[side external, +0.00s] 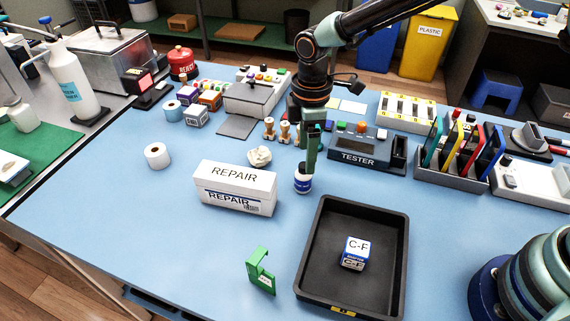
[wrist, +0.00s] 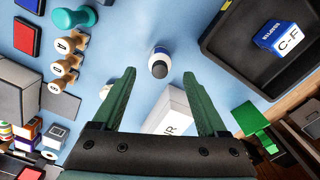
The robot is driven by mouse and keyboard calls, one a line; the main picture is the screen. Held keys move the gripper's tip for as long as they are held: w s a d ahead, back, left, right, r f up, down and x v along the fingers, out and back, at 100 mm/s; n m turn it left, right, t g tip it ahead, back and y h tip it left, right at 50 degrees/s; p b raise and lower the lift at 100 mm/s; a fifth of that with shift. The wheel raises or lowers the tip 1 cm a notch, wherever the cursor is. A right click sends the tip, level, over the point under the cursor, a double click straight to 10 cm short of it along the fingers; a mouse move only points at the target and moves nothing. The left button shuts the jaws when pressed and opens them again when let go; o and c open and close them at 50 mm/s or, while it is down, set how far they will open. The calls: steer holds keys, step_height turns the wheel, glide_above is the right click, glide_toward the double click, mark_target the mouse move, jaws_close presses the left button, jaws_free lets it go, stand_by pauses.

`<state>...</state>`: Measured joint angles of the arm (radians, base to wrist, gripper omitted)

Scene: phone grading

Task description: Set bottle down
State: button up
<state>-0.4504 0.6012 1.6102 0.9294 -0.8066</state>
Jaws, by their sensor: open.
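The small bottle (side external: 303,184), white with a blue label, stands upright on the blue bench mat, just left of the black tray. In the wrist view the bottle (wrist: 158,58) shows from its dark cap end, a little beyond the fingertips and between their lines. My gripper (side external: 310,160) is directly above the bottle in the side view, with its green fingers pointing down. In the wrist view my gripper (wrist: 159,73) has its two fingers wide apart, with nothing clamped between them. The fingers partly hide the bottle's top in the side view.
The black tray (side external: 400,245) holds a blue-and-white C-F box (side external: 355,253). A white REPAIR box (side external: 235,190) is left of the bottle, with a crumpled white lump (side external: 259,156) behind it. Wooden stamps (side external: 284,131) and the TESTER (side external: 360,150) stand behind.

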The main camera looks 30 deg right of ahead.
step_height(320, 180, up, 4)
steer(key=shift+r, duration=0.1)
steer(key=s+d+r+m+t, duration=0.2)
steer(key=s+d+r+m, duration=0.4)
steer(key=d, duration=0.4)
steer(key=s+d+r+m+t, duration=0.3)
steer(key=s+d+r+m, duration=0.3)
steer(key=d, duration=0.4)
steer(key=shift+s+m+t, duration=0.3)
steer(key=shift+s+m, duration=0.25)
steer(key=shift+m, duration=0.65)
